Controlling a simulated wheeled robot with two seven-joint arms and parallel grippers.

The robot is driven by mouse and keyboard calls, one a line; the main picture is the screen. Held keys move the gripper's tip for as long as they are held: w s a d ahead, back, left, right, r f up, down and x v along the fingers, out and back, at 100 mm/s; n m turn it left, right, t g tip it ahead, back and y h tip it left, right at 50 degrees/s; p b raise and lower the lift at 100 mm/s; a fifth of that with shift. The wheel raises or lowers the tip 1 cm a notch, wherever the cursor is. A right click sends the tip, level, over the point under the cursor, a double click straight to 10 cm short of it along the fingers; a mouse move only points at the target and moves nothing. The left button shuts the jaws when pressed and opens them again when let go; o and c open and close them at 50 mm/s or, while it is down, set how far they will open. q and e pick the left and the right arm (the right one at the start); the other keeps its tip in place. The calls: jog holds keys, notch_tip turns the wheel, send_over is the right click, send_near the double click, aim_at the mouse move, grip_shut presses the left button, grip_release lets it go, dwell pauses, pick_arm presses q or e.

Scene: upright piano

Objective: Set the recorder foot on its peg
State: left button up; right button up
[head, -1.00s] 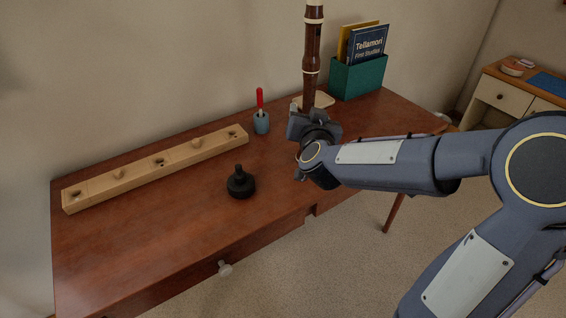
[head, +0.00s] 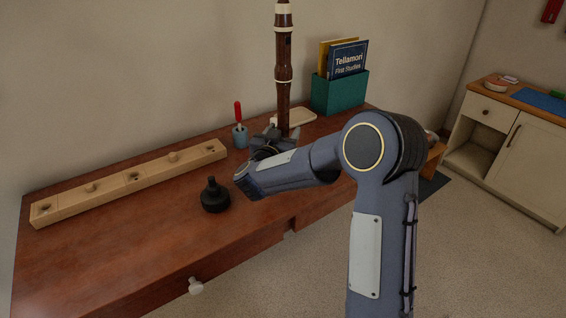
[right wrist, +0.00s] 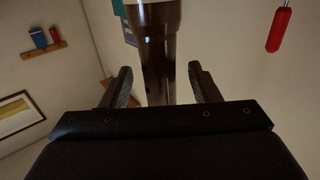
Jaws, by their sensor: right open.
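The tall dark brown recorder (head: 284,60) with cream rings stands upright at the back of the desk. My right gripper (head: 268,140) is at its lower part. In the right wrist view, the recorder (right wrist: 160,60) shows between the two open fingers of my right gripper (right wrist: 160,88), with a visible gap on each side. The recorder's lowest end is hidden behind my gripper. A black round base with a short upright peg (head: 214,196) stands on the desk, in front and to the left of my gripper. My left gripper is not in view.
A long wooden block with holes and pegs (head: 130,182) lies along the wall. A blue cup with a red-handled tool (head: 239,137) is close left of my gripper. A green box of books (head: 340,92) and a pale tray (head: 297,117) are behind. The desk's front left is clear.

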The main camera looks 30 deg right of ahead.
jog(key=shift+w+d, duration=0.2)
grip_shut()
dwell(0.3)
jog(key=shift+r, duration=0.1)
